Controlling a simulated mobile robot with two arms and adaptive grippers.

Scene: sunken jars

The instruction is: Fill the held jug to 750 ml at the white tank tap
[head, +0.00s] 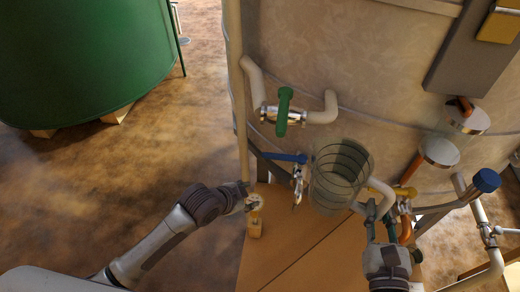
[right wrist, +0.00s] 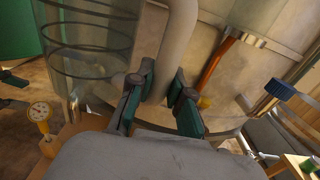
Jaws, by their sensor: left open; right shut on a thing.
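The clear jug (head: 341,178) with dark ring lines hangs in front of the cream tank (head: 340,60). No liquid shows clearly in it. My right gripper (head: 382,222) is shut on the jug's pale curved handle (right wrist: 178,50), which passes between its fingers in the right wrist view (right wrist: 160,95). A metal tap (head: 297,182) with a blue lever (head: 285,158) sits just left of the jug in the head view.
A green-handled valve (head: 284,108) on a pale pipe is above. Copper pipes, a yellow lever (head: 404,192) and a blue-capped pipe (head: 486,180) crowd the right. A green tank (head: 80,60) stands left; floor between is clear.

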